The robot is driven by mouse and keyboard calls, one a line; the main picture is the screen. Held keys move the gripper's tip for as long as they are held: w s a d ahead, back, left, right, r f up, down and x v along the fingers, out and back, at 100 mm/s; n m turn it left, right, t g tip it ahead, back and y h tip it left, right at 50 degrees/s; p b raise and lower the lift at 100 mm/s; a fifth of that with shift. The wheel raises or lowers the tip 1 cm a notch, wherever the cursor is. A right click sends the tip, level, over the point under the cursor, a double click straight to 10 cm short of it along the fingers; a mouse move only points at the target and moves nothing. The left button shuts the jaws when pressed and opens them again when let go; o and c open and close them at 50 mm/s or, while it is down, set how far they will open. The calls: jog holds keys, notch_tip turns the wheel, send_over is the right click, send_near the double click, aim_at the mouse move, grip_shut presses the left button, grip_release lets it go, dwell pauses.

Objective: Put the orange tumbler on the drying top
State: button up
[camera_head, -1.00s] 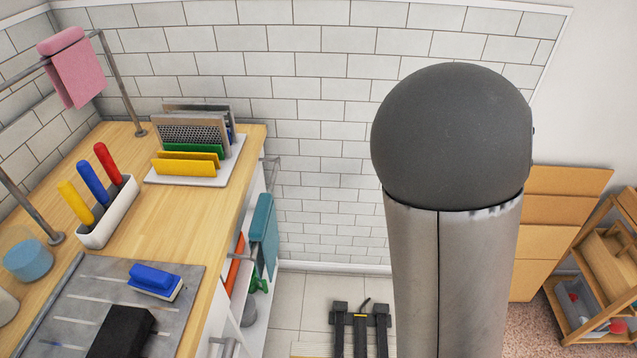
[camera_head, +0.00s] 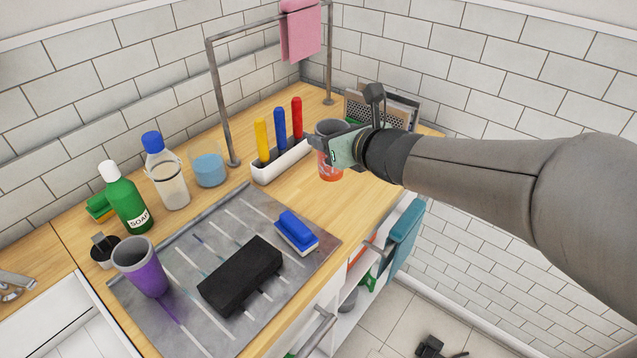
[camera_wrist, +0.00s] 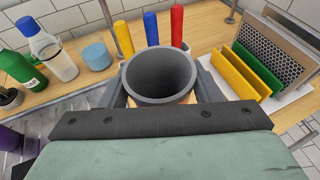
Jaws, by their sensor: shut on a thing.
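The orange tumbler (camera_head: 330,172) is upright, with a grey rim and inside and an orange lower part. It is at the counter's right part, in front of the white holder. My gripper (camera_head: 326,145) is shut on it; in the wrist view a finger lies on each side of the tumbler (camera_wrist: 160,78). Its base is hidden in the wrist view, and I cannot tell whether it touches the counter. The grey grooved drying top (camera_head: 205,240) lies to the left and nearer. It bears a purple tumbler (camera_head: 140,270), a black block (camera_head: 240,275) and a blue brush (camera_head: 297,232).
The white holder (camera_head: 282,163) with yellow, blue and red handles stands close behind. A rack with boards (camera_wrist: 265,65) is at the right. A soap bottle (camera_head: 125,200), a clear bottle (camera_head: 167,180) and a blue cup (camera_head: 208,165) line the back. A metal rail (camera_head: 218,100) stands over the counter.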

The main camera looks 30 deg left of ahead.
jog(key=s+a+r+n+g, duration=0.2)
jog(key=s+a+r, duration=0.1)
jog(key=s+a, duration=0.25)
jog(key=w+a+f+p, duration=0.1)
jog(key=w+a+f, duration=0.1)
jog(key=w+f, duration=0.4)
jog(key=w+a+f+p, duration=0.1)
jog(key=w+a+f, duration=0.2)
jog(key=w+f, duration=0.2)
jog(key=shift+w+a+f+y, duration=0.3)
jog(key=shift+w+f+y, duration=0.1)
jog(key=shift+f, duration=0.7)
jog(key=shift+f, duration=0.2)
jog(key=o, duration=1.1)
jog(key=shift+o, duration=0.2)
jog(key=shift+r, duration=0.1)
